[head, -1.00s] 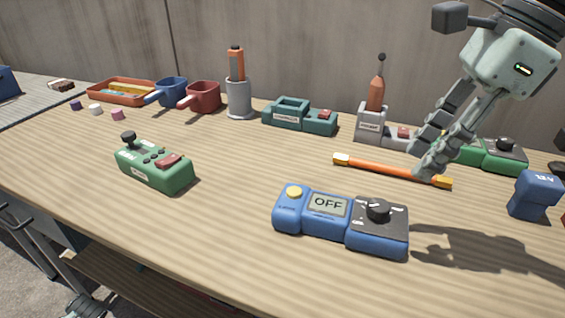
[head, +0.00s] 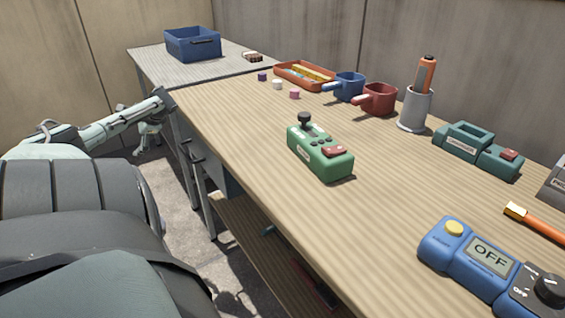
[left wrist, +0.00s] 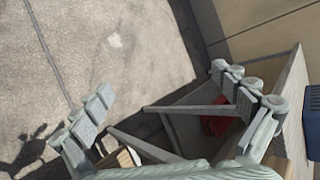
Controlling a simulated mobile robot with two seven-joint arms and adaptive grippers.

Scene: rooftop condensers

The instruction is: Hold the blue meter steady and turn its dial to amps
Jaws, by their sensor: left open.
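The blue meter (head: 466,270) lies on the wooden bench at the lower right of the head view, cut by the frame edge. Its screen (head: 491,256) reads OFF. Its black dial (head: 549,289) is at its right end, and a yellow button (head: 454,228) is at its left end. My left gripper (head: 148,140) is beyond the bench's left edge, far from the meter. In the left wrist view its fingers (left wrist: 162,84) are spread with nothing between them. My right gripper is out of view.
A green control box (head: 320,158) stands mid-bench, left of the meter. Mugs (head: 376,99), an orange tray (head: 303,74), a grey holder (head: 415,108) and a teal device (head: 475,150) line the back. A blue bin (head: 192,43) stands on the grey side table. Bench between control box and meter is clear.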

